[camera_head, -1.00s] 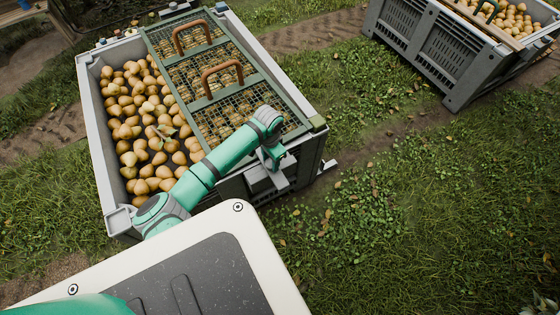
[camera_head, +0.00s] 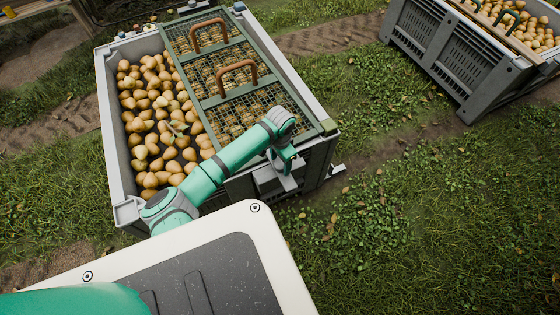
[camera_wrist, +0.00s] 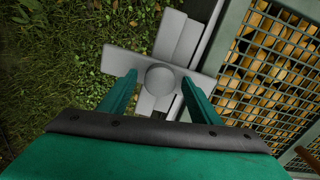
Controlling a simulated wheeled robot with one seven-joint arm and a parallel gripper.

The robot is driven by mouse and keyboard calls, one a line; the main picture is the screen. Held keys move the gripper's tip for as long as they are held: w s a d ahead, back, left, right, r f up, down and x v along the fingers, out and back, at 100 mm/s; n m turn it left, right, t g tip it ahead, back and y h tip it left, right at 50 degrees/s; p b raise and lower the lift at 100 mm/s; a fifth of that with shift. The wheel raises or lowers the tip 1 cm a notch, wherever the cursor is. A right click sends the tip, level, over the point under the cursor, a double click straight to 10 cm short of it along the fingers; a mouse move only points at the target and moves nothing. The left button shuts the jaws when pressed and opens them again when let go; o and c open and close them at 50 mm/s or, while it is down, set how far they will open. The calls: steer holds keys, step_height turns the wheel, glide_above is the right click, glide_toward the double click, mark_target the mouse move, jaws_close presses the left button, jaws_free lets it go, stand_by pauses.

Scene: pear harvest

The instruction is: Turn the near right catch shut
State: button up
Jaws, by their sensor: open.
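The near right catch (camera_wrist: 160,78) is a pale grey cross-bar with a round hub, in the upper middle of the wrist view. Its bar lies crosswise, extending past both fingers. My gripper (camera_wrist: 160,84) is open, with one green fingertip on each side of the hub. I cannot tell whether the fingers touch the bar. In the head view, my gripper (camera_head: 284,163) is at the bin's near right corner, and my arm partly hides the catch there. The green mesh lid (camera_head: 208,103) with two brown handles covers the right part of the pear bin (camera_head: 113,145).
The bin's left part is open and full of pears (camera_head: 158,120). A grey bracket (camera_wrist: 178,38) stands out beside the catch. A second pear bin (camera_head: 445,60) stands at the upper right. Grass to the right of the near bin is free.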

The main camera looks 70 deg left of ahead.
mark_target(280, 163)
step_height(280, 163, up, 11)
stand_by(0.4)
steer(key=shift+f, duration=0.1)
stand_by(0.4)
